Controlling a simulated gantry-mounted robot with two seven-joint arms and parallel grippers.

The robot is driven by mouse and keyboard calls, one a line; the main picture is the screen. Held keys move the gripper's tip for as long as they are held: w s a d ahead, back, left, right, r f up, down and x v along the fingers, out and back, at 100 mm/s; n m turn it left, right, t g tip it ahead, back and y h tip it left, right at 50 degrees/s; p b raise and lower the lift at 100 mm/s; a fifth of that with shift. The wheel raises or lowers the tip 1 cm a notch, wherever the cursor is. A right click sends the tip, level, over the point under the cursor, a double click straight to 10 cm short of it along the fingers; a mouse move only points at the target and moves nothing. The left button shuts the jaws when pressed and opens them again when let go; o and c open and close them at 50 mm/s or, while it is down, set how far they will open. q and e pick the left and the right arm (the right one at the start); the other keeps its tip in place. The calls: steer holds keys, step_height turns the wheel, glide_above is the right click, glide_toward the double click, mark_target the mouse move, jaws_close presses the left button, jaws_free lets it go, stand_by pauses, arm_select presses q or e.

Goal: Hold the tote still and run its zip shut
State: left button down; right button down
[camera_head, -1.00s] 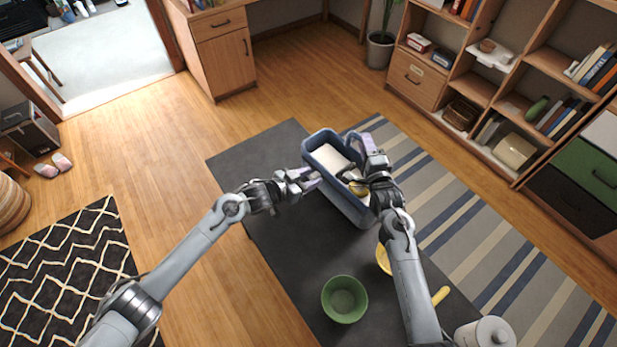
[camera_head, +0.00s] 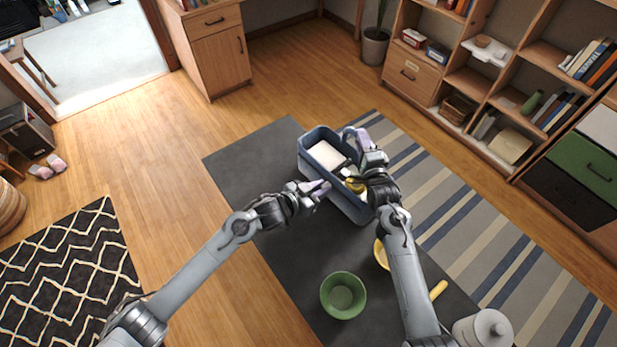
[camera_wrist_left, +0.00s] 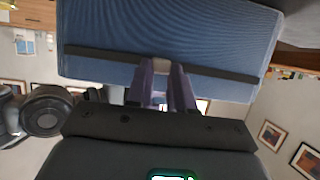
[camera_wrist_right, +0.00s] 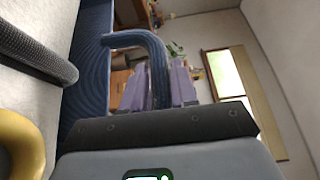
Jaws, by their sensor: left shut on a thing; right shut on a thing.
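The blue tote (camera_head: 350,208) stands on the dark table, its top open enough to show a white block (camera_head: 326,155) and a yellow item (camera_head: 355,185) inside. My right gripper (camera_head: 364,140) is at its far right side, shut on the tote's looped handle (camera_wrist_right: 150,45). My left gripper (camera_head: 319,188) is at the tote's near left side. In the left wrist view its fingers (camera_wrist_left: 163,80) meet the dark zip strip (camera_wrist_left: 105,54) along the blue wall. They are shut on a small pale tab, seemingly the zip pull (camera_wrist_left: 162,65), mostly hidden between them.
A green bowl (camera_head: 343,295), a yellow bowl (camera_head: 381,255) partly behind my right arm, and a white lidded pot (camera_head: 484,329) stand at the table's near end. The dark table (camera_head: 240,160) is clear left of the tote. Shelves (camera_head: 500,85) stand beyond at right.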

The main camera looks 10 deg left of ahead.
arm_select(q)
steer(key=s+d, duration=0.2)
steer(key=d, duration=0.1)
steer(key=s+d, duration=0.4)
steer(key=d, duration=0.1)
steer(key=shift+s+d, duration=0.35)
steer(key=shift+s, duration=0.05)
steer(key=c, duration=1)
jaws_free()
steer(key=shift+o, duration=0.2)
steer(key=v, duration=1.2)
steer(key=shift+r, duration=0.1)
arm_select(e)
steer(key=c, duration=0.8)
jaws_free()
